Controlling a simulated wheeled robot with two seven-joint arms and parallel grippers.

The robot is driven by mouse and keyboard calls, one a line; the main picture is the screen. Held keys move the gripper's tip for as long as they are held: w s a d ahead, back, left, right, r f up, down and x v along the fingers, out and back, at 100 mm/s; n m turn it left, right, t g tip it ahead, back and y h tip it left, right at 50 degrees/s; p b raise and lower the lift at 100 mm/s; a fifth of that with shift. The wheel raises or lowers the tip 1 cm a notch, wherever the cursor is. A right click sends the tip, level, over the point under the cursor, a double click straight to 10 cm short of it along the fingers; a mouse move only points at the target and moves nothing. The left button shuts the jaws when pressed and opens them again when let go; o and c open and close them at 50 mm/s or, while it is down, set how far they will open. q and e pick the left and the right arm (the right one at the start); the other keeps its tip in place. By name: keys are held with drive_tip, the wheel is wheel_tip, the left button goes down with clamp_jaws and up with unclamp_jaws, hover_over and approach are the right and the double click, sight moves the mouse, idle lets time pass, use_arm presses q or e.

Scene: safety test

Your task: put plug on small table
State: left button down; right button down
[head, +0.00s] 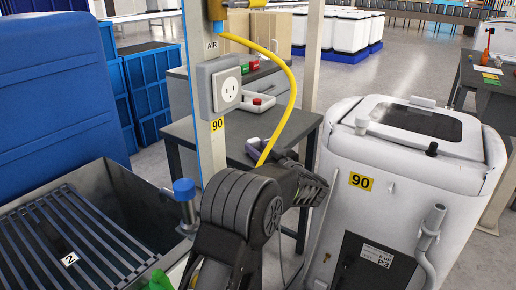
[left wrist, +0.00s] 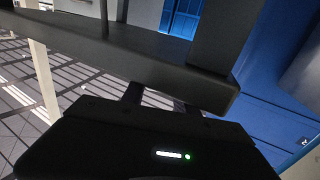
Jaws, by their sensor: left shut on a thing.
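My left gripper (head: 312,188) is in front of the right part of the small table (head: 237,143), a dark-topped table behind the post. The gripper is shut; its fingers are turned away and what is between them is hidden. The plug itself does not show clearly in either view. A wall socket (head: 228,90) on the post has nothing in it. A yellow hose (head: 291,95) curves from the top of the post down behind my left wrist. The left wrist view shows mostly dark gripper body and blurred dark shapes. My right gripper is not in view.
A white machine (head: 410,160) marked 90 stands close on the right. A slatted metal bin (head: 60,240) and blue panel (head: 55,80) are left.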

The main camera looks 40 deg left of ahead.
use_arm(q)
drive_tip(key=c, duration=0.9)
unclamp_jaws()
drive_tip(key=shift+c, duration=0.2)
drive_tip(key=shift+r, duration=0.1)
drive_tip(key=p+v, duration=0.2)
drive_tip(key=v, duration=1)
